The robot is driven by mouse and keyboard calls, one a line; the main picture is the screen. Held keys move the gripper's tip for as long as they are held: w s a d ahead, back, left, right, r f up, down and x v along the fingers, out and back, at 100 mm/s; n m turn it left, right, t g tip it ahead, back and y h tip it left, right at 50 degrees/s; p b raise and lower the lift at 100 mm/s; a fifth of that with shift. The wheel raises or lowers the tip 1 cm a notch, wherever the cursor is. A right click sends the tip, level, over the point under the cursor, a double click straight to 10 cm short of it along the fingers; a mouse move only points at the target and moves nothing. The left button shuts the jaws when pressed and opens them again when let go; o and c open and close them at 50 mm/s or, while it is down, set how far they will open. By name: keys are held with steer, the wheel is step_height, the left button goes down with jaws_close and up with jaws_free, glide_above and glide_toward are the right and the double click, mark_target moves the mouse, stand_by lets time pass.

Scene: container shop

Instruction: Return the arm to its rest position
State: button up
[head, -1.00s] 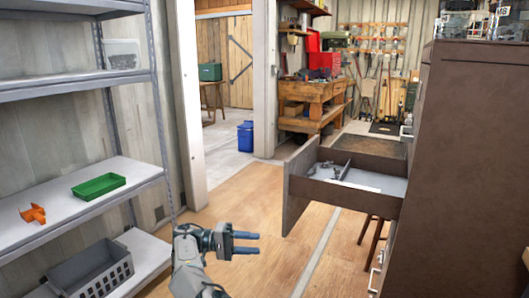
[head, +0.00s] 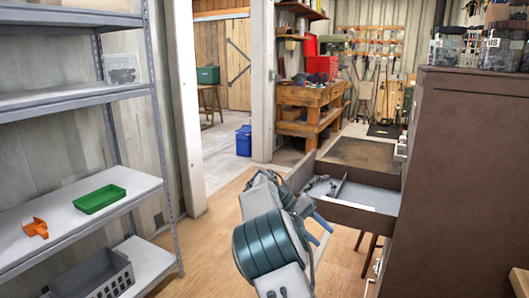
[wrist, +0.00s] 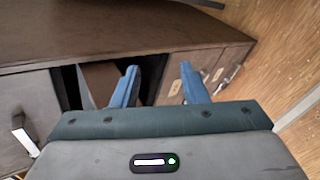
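My gripper (head: 318,230) is in front of the open drawer in the head view, with my arm raised across the lower middle. In the wrist view my gripper (wrist: 163,88) shows two blue fingers spread apart, with nothing between them. The pulled-out drawer (head: 350,213) holds a few small grey items and has a divider. My arm hides part of its front. The brown cabinet (head: 465,180) stands at the right; its top and front also show in the wrist view (wrist: 110,45).
A metal shelf (head: 70,215) at the left holds a green tray (head: 99,199), an orange part (head: 36,228) and a grey basket (head: 95,280). Jars (head: 500,50) stand on the cabinet. A wooden workbench (head: 313,105) is at the back. Bare floor lies between shelf and drawer.

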steer(key=s+d+r+t+y+p, duration=0.1)
steer(key=s+d+r+y+p, duration=0.15)
steer(key=s+r, duration=0.3)
steer(key=s+d+r+t+y+p, duration=0.1)
steer(key=s+d+r+y+p, duration=0.1)
steer(key=s+r+y+p, duration=0.35)
steer(key=s+a+r+t+y+p, duration=0.1)
steer(key=s+a+r+t+p, duration=0.1)
steer(key=s, duration=0.8)
steer(key=s+a+r+n+t+y+p, duration=0.1)
steer(key=s+a+t+p, duration=0.1)
steer(key=s, duration=0.8)
steer(key=shift+s+a+r+t+p, duration=0.3)
steer(key=shift+s+r+p, duration=0.1)
steer(key=shift+p, duration=0.4)
